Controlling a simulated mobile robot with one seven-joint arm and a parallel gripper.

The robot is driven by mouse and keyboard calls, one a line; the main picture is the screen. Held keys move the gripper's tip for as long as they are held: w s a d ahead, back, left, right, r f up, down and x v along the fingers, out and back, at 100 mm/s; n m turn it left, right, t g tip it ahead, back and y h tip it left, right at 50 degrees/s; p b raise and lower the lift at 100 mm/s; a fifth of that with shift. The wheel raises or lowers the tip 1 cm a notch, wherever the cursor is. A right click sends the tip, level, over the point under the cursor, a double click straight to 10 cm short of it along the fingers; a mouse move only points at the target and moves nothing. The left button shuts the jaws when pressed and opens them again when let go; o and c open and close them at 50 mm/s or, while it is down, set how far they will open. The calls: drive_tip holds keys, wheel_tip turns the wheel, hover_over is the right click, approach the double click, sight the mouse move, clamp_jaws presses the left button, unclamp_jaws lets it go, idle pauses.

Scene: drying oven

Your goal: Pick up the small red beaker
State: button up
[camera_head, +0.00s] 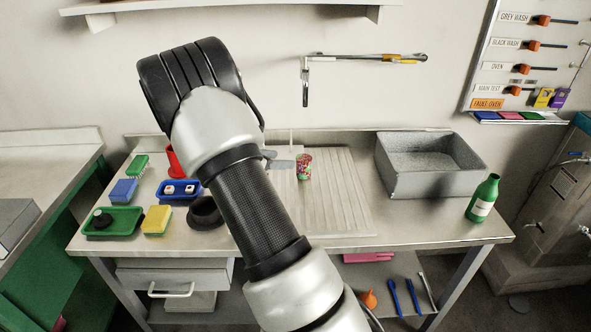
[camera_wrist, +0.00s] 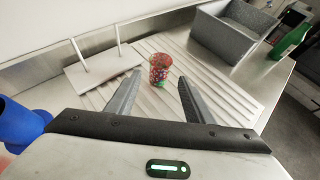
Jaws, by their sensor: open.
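The small red beaker (camera_head: 304,167) stands upright on the ribbed draining board (camera_head: 345,195), just right of my gripper in the head view. It has a red rim and a mottled red and green lower part. In the wrist view the beaker (camera_wrist: 159,68) stands beyond the fingertips, roughly in line with the gap between them. My gripper (camera_wrist: 152,82) is open and empty, with its two grey fingers apart.
A grey basin (camera_head: 430,180) and a green bottle (camera_head: 484,198) stand to the right. A white stand with two pegs (camera_wrist: 103,68) is left of the beaker. Sponges, a blue tray (camera_head: 180,189) and a red cone (camera_head: 173,160) crowd the left. The board's right side is clear.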

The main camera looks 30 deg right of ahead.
sight(309, 163)
drive_tip(key=b+x, duration=0.1)
drive_tip(key=x, duration=1.1)
drive_tip(key=shift+w+d+f, duration=0.1)
drive_tip(key=shift+f, duration=0.05)
drive_tip(key=x, duration=0.4)
drive_tip(key=shift+s+f+b, duration=0.2)
drive_tip(key=shift+f+b, duration=0.15)
drive_tip(key=shift+w+d+f, duration=0.15)
drive_tip(key=shift+d+f, duration=0.05)
drive_tip(key=shift+d, duration=0.2)
drive_tip(key=c, duration=0.9)
drive_tip(key=shift+r, duration=0.15)
drive_tip(key=shift+r+p, duration=0.7)
drive_tip(key=shift+r, duration=3.75)
drive_tip(key=shift+c, duration=0.2)
drive_tip(key=shift+r+p, duration=1.65)
drive_tip(key=shift+r, duration=0.8)
